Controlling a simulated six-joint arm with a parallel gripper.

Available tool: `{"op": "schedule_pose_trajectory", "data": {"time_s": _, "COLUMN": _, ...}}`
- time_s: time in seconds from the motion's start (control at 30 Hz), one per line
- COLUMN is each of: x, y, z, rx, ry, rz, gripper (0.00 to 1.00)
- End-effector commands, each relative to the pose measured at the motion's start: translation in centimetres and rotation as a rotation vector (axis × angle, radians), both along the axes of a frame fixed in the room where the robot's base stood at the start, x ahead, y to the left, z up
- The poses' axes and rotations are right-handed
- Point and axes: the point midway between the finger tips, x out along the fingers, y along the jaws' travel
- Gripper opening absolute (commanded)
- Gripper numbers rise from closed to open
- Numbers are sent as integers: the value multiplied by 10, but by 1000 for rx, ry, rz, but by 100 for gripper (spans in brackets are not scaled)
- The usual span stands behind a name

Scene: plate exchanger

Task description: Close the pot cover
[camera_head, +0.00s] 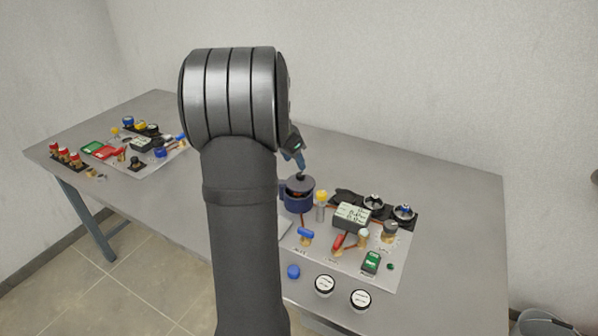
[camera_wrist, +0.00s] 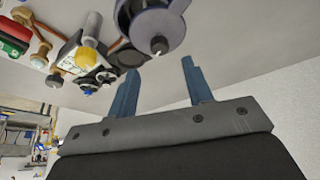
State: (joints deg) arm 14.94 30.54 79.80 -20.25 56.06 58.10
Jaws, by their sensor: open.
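The dark blue pot (camera_head: 299,203) stands at the left part of the near panel in the head view. Its dark round cover (camera_head: 301,185) with a small black knob is at the pot's top; I cannot tell whether it sits flush. In the wrist view the cover (camera_wrist: 152,32) shows at the top edge, partly cut off, with its knob toward my fingers. My gripper (camera_head: 299,166) is just above the knob in the head view. In the wrist view my gripper (camera_wrist: 160,67) has its two blue fingers apart, with nothing between them.
Right of the pot, the panel holds a meter box (camera_head: 352,216), coloured valve handles, a green switch (camera_head: 371,262) and two black-and-silver fittings. Two round gauges (camera_head: 325,285) are at the front. Another panel with red valves (camera_head: 68,158) is at the far left. The table's right part is clear.

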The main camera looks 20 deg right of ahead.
Motion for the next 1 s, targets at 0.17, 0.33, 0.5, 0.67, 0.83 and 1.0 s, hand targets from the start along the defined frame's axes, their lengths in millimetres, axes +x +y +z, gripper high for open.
{"op": "schedule_pose_trajectory", "data": {"time_s": 0.17, "x": 5, "y": -12, "z": -33, "rx": 1, "ry": 4, "rz": 0, "gripper": 46}}
{"op": "schedule_pose_trajectory", "data": {"time_s": 0.33, "x": 9, "y": -19, "z": -52, "rx": 0, "ry": 2, "rz": 0, "gripper": 46}}
{"op": "schedule_pose_trajectory", "data": {"time_s": 0.5, "x": 11, "y": -22, "z": -59, "rx": -1, "ry": 2, "rz": 1, "gripper": 46}}
{"op": "schedule_pose_trajectory", "data": {"time_s": 0.67, "x": 11, "y": -22, "z": -59, "rx": 0, "ry": 0, "rz": 1, "gripper": 46}}
{"op": "schedule_pose_trajectory", "data": {"time_s": 0.83, "x": 11, "y": -22, "z": -59, "rx": 0, "ry": 0, "rz": 1, "gripper": 29}}
{"op": "schedule_pose_trajectory", "data": {"time_s": 1.0, "x": 11, "y": -22, "z": -59, "rx": 0, "ry": 0, "rz": 1, "gripper": 0}}
